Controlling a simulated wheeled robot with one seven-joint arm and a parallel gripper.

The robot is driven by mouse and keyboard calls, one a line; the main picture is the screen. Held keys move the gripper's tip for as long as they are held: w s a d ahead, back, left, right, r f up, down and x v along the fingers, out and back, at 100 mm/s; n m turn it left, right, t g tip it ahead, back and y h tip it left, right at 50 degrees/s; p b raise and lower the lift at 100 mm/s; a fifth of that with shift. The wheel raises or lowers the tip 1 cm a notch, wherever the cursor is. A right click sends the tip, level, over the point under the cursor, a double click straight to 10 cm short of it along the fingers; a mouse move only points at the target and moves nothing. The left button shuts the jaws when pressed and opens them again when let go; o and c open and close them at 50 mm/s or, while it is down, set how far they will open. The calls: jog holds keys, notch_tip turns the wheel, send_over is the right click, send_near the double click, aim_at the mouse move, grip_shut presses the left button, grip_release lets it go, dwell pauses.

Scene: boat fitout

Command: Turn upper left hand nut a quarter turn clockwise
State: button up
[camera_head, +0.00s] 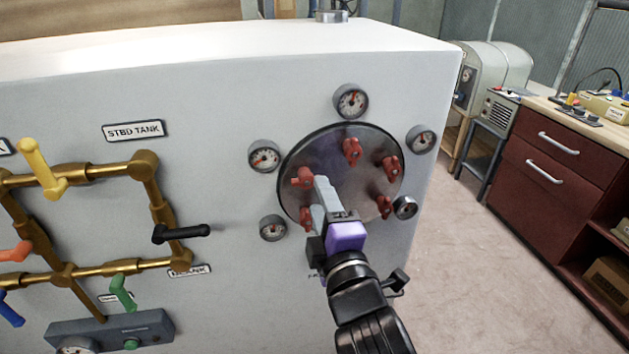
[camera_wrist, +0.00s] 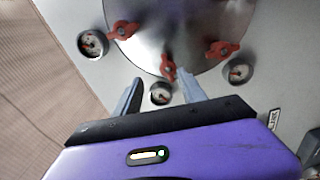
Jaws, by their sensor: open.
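The upper left hand nut (camera_head: 302,179) is a red wing nut on a round metal plate (camera_head: 328,190) on the white panel. My gripper (camera_head: 316,195) is open in front of the plate's left side, with its upper finger beside this nut and partly over it. The lower finger is close to the lower left red nut (camera_head: 305,217). In the wrist view my gripper (camera_wrist: 160,92) has its fingers spread, and a red nut (camera_wrist: 168,68) shows in the gap a little beyond the tips; I cannot tell for sure which nut it is. Contact is not visible.
More red nuts, the top one (camera_head: 352,150) among them, and several dial gauges, such as the left one (camera_head: 265,156), ring the plate closely. Brass pipes (camera_head: 90,172) with coloured handles stand out at left. The floor (camera_head: 470,270) at right is clear before a red cabinet (camera_head: 550,200).

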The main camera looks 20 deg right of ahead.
aim_at(305, 177)
jog(key=shift+n+g, duration=0.3)
jog(key=shift+n, duration=0.3)
jog(key=shift+w+d+f+p, duration=0.2)
jog(key=shift+w+d, duration=0.15)
jog(key=shift+w, duration=0.9)
jog(key=shift+w+d+f+p, duration=0.15)
jog(key=shift+w+d, duration=0.15)
jog(key=shift+w, duration=1)
jog(key=shift+w+d+f+p, duration=0.2)
jog(key=shift+w+d, duration=0.15)
jog(key=shift+w, duration=0.9)
grip_shut()
